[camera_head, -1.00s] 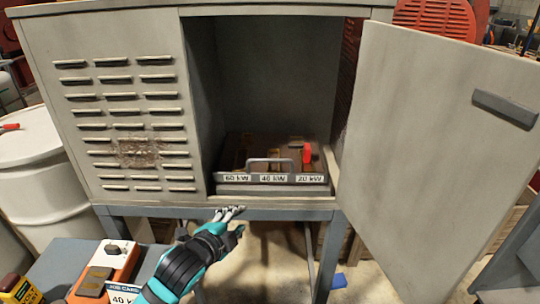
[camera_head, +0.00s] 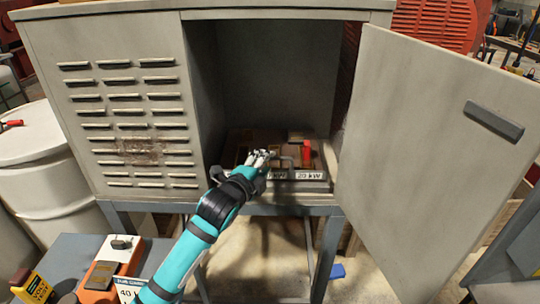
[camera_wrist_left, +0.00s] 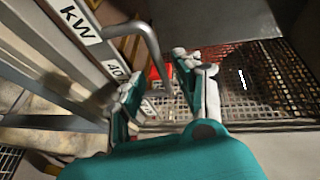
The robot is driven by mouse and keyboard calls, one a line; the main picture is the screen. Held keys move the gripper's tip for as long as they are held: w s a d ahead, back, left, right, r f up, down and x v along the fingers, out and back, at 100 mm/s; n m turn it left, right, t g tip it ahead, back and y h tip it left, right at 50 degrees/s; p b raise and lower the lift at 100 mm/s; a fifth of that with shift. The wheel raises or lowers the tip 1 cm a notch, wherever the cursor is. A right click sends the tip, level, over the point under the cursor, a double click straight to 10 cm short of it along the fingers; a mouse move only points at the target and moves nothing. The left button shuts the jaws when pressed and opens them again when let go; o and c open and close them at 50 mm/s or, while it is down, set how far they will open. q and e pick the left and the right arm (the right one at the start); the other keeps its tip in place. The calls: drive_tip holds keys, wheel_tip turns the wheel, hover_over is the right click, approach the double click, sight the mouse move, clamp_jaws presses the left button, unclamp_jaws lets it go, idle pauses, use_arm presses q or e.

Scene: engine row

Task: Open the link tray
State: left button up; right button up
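The link tray (camera_head: 311,175) sits inside the open grey cabinet, low on its floor. Its front strip carries white kW labels; "20 kW" reads clearly, and my gripper covers part of the others. A grey bar handle (camera_wrist_left: 148,42) stands out from the tray front. My left gripper (camera_head: 261,157) is at the tray front, beside the handle in the head view. In the left wrist view my gripper (camera_wrist_left: 160,80) is open, its fingers apart, with the handle reaching into the space between them. Contact with the handle cannot be told. My right gripper is not in view.
The cabinet door (camera_head: 420,150) stands wide open on the right. A red piece (camera_head: 307,152) stands up in the tray. A side table (camera_head: 75,255) with an orange device (camera_head: 100,278) is at lower left, by a white drum (camera_head: 40,165). The floor before the cabinet is mostly clear.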

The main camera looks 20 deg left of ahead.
use_arm(q)
drive_tip(key=shift+x, duration=1.95)
drive_tip(key=shift+c, duration=0.3)
clamp_jaws()
drive_tip(key=shift+f, duration=0.1)
